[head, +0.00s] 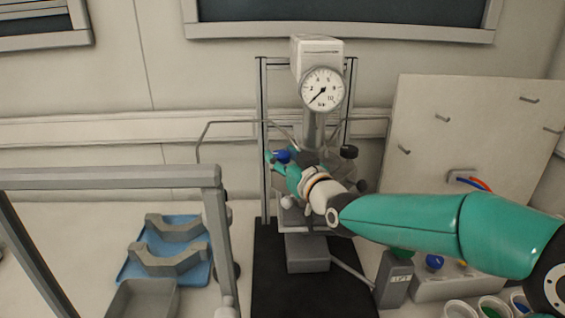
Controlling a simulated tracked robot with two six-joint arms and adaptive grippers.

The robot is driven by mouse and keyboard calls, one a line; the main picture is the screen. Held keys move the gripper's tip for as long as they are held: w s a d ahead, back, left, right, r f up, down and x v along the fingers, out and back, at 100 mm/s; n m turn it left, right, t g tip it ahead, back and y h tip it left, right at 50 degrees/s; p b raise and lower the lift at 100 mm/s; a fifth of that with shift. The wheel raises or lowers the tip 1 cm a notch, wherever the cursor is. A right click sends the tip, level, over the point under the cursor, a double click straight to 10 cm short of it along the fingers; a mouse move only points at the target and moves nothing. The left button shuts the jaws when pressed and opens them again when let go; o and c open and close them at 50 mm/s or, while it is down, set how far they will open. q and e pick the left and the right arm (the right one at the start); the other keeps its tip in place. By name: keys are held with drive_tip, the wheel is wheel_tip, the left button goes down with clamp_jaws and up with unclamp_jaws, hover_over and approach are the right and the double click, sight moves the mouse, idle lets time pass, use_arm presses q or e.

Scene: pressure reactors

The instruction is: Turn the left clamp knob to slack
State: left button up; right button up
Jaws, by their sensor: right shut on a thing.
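The pressure reactor (312,130) stands upright at the centre of the head view, with a round dial gauge (322,89) near its top. My right gripper (277,163) reaches in from the right, across the front of the reactor. Its fingers are shut at the left side of the reactor head, where the left clamp knob sits. That knob is mostly hidden by the fingers and wrist. A blue knob (283,156) shows just beside the fingers. A black knob (349,151) sits on the right side of the head. My left gripper is not in view.
A grey frame (110,178) stands at the left front. Behind it are a blue mat (133,270) with grey cradles (170,262) and a grey tray (142,300). White cups (460,309) and a grey box (394,280) stand at right. A pale panel (470,130) leans behind.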

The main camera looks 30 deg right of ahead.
drive_tip(key=o, duration=0.9)
drive_tip(key=shift+s, duration=0.1)
drive_tip(key=s, duration=0.4)
drive_tip(key=s+a, duration=0.1)
drive_tip(key=s, duration=0.7)
drive_tip(key=shift+a, duration=0.2)
